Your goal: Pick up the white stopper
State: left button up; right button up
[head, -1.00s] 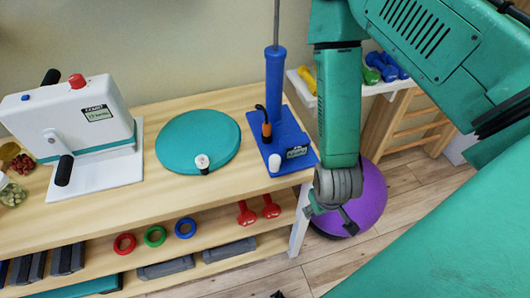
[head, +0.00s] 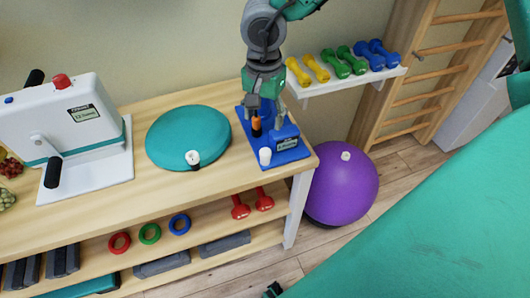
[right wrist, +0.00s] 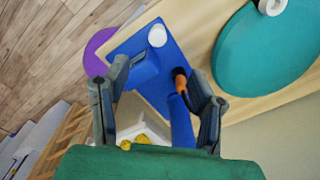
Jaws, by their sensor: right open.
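The white stopper (head: 265,156) is a small upright cylinder on the front corner of the blue pump base (head: 291,153). It also shows in the right wrist view as a round white top (right wrist: 157,36), beyond the fingertips. My right gripper (head: 264,118) is above the pump base, behind and above the stopper and apart from it. In the right wrist view my right gripper (right wrist: 160,85) is open, with nothing gripped. The blue pump barrel (right wrist: 181,122) shows near its right-hand finger. In the head view my gripper hides most of the barrel. My left gripper does not show.
An orange-and-black hose end (head: 256,125) stands near the stopper. A teal disc (head: 190,130) with a white-and-black gauge-like piece (head: 192,158) lies left. A purple ball (head: 340,188) is beyond the bench's right end. Dumbbells (head: 355,62) sit on a white shelf behind.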

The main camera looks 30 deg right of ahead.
aim_at(265, 151)
notch_tip(265, 151, down, 8)
jog(key=shift+b, duration=0.55)
jog(key=f, duration=0.5)
jog(key=shift+d+f, duration=0.15)
jog(key=shift+d, duration=0.05)
jog(key=c, duration=1)
